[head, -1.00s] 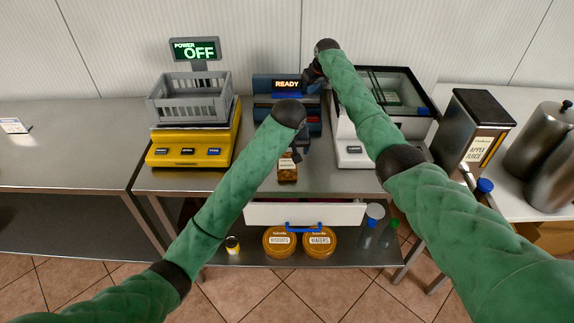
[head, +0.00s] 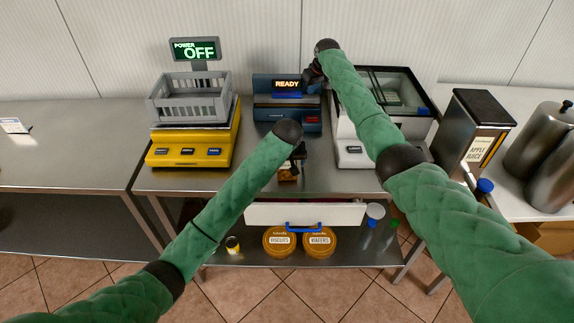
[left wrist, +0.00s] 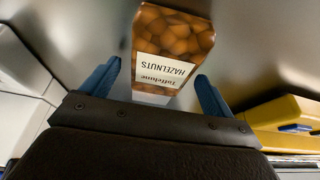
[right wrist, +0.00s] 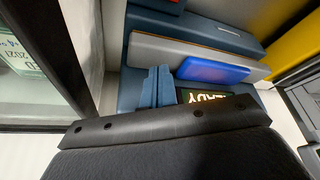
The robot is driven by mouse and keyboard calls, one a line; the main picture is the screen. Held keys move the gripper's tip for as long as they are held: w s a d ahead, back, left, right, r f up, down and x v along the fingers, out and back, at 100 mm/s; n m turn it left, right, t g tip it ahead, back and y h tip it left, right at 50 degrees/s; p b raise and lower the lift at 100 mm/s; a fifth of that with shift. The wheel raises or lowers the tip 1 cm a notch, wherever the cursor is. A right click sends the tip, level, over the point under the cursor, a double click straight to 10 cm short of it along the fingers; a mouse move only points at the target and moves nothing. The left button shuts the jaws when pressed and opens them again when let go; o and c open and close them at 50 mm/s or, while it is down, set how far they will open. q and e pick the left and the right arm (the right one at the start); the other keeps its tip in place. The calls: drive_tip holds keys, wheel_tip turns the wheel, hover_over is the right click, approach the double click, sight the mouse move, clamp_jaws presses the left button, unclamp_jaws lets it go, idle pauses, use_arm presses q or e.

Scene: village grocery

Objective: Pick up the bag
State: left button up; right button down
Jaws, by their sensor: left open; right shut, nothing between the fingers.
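The bag (head: 287,175) is a small clear bag of brown hazelnuts with a white label reading HAZELNUTS. It is on the steel counter near the front edge, partly hidden by my left gripper (head: 298,158) in the head view. In the left wrist view the bag (left wrist: 172,38) shows ahead of my left gripper (left wrist: 157,72), whose blue fingers are open and spread to either side of its near end. I cannot tell whether they touch it. My right gripper (head: 312,73) is shut and empty at the blue READY device; its closed fingers (right wrist: 157,75) show in the right wrist view.
The blue READY device (head: 275,112) stands behind the bag. A yellow scale (head: 185,150) with a grey crate (head: 190,103) is to the left, a white glass-topped machine (head: 355,150) to the right. A white drawer front (head: 345,214) is below the counter edge.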

use_arm(q)
drive_tip(key=shift+f, duration=0.25)
idle(0.6)
drive_tip(key=shift+c, duration=0.5)
drive_tip(key=c, duration=1)
